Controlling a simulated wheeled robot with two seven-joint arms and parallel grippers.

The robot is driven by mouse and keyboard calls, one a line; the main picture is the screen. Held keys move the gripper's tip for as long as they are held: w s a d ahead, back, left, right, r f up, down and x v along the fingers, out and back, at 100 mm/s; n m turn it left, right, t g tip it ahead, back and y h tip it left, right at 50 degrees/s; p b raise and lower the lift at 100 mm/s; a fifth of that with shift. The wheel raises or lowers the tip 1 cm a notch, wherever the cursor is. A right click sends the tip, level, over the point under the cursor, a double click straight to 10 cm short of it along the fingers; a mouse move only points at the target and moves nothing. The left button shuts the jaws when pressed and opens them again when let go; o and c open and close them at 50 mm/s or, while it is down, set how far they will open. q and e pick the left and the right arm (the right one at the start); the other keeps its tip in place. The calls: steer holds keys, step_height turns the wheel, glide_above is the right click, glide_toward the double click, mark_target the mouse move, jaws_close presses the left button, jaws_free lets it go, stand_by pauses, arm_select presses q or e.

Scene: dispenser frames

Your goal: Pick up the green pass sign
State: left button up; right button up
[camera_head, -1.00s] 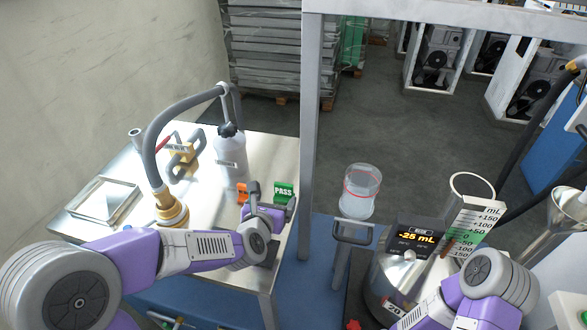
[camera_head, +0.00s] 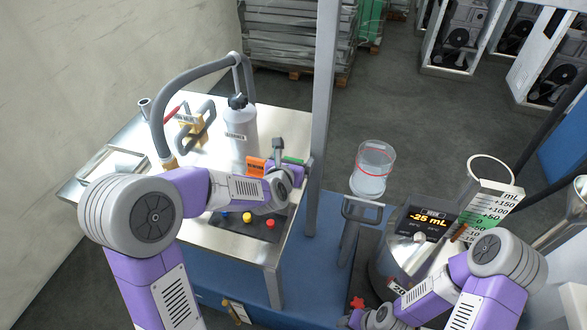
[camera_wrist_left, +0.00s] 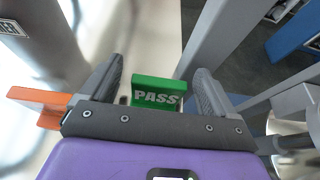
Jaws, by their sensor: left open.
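The green PASS sign (camera_wrist_left: 157,93) stands upright between the two fingers of my left gripper (camera_wrist_left: 158,70) in the left wrist view. The fingers are open, with a gap visible on each side of the sign. In the head view only a green strip of the sign (camera_head: 293,160) shows beside my left gripper, at the right side of the steel table (camera_head: 225,232). My wrist hides the rest. My right arm shows at the lower right of the head view, but its fingers cannot be made out.
An orange sign (camera_head: 256,166) stands just left of the green one, close outside my left finger. A white bottle (camera_head: 240,130) and a grey hose (camera_head: 160,110) stand behind. A metal post (camera_head: 323,120) rises close on the right. Coloured buttons (camera_head: 246,217) lie in front.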

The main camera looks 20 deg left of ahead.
arm_select(q)
steer(key=shift+c, duration=0.3)
steer(key=c, duration=0.9)
steer(key=shift+c, duration=0.6)
steer(key=shift+r, duration=0.15)
